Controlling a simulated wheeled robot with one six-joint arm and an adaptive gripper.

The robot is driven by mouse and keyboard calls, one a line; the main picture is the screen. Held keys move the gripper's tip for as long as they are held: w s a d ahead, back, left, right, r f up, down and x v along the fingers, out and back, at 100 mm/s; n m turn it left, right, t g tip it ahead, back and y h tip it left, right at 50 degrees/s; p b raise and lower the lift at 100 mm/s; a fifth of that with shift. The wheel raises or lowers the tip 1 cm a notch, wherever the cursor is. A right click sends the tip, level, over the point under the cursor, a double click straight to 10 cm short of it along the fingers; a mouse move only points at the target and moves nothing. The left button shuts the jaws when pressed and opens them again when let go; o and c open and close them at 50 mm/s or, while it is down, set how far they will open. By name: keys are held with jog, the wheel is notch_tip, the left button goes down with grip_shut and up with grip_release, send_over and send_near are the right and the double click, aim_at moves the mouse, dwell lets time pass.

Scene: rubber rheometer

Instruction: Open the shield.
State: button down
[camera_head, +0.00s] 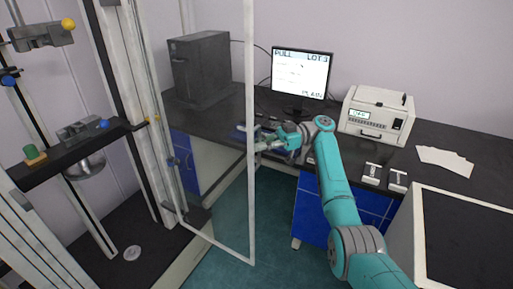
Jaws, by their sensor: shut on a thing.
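The shield (250,195) is a clear panel in a white frame, left of the picture's middle. It stands swung out at an angle from the tall testing machine (150,125), and the floor and desk show through it. My gripper (262,144) is at the shield's free right edge, about halfway up, and is shut on it there. The fingertips are small and partly hidden by the frame, so the exact grip point is unclear. My teal arm reaches there from the lower right.
A dark desk runs along the wall with a computer tower (200,68), a monitor (301,76), a white instrument (376,114) and paper sheets (444,160). Blue drawers (312,212) are below. A white cabinet (410,232) is at the right. Green floor (285,245) is clear between.

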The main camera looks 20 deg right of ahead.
jog(key=shift+w+d+f, duration=0.1)
jog(key=shift+w+d, duration=0.05)
dwell(0.3)
jog(key=c, duration=1.2)
grip_release()
